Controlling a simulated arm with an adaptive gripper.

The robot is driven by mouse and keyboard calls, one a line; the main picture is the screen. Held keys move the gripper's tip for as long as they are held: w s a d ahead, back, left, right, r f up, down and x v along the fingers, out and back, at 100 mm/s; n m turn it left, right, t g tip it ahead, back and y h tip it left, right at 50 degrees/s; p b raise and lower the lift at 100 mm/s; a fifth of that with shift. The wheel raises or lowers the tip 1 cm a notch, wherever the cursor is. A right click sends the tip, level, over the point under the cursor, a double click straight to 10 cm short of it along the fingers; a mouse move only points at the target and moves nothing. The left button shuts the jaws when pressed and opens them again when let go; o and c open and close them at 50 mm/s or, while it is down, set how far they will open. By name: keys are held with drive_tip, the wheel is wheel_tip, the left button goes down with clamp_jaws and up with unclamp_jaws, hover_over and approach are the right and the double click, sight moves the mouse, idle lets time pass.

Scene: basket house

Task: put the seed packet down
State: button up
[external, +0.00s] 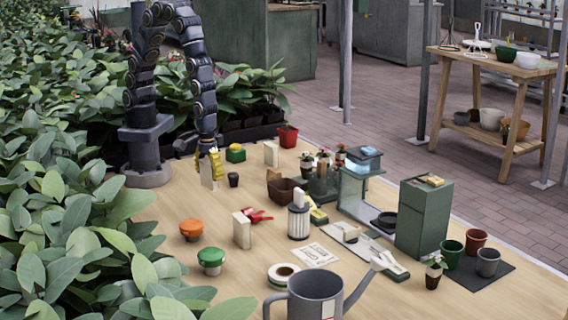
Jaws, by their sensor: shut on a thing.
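My gripper (212,162), with yellow fingers, is at the far left part of the wooden table, pointing down. It is shut on a white upright seed packet (206,174). The packet's lower edge is at or just above the table top; I cannot tell which. The fingers hide part of the packet. Two similar pale upright packets stand on the table: one (271,153) to the right of my gripper and one (242,230) nearer the camera.
A small dark pot (233,180) stands close to the right of the held packet. Leafy plants (60,200) crowd the left edge. The table left of the orange-lidded jar (191,230) is clear.

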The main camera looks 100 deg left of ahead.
drive_tip(key=shift+r, duration=0.95)
drive_tip(key=w+a+r+n, duration=0.2)
drive_tip(key=w+a+n, duration=0.3)
drive_tip(key=w+a, duration=0.4)
drive_tip(key=w+a+r+n, duration=0.15)
drive_tip(key=a+n, duration=0.85)
drive_tip(key=a, duration=1.7)
drive_tip(key=shift+n, duration=0.3)
drive_tip(key=w+a+f, duration=0.2)
drive_tip(key=w+f, duration=0.1)
drive_tip(key=w, duration=0.1)
drive_tip(key=w+a+f, duration=0.2)
drive_tip(key=w, duration=0.1)
drive_tip(key=w+a+f, duration=0.2)
drive_tip(key=w+f, duration=0.1)
drive_tip(key=w, duration=0.1)
drive_tip(key=shift+w+a+f, duration=0.2)
drive_tip(key=shift+w+f, duration=0.1)
drive_tip(key=shift+f, duration=0.05)
drive_tip(key=shift+w+f, duration=0.25)
drive_tip(key=shift+f, duration=1.65)
drive_tip(key=shift+f, duration=0.1)
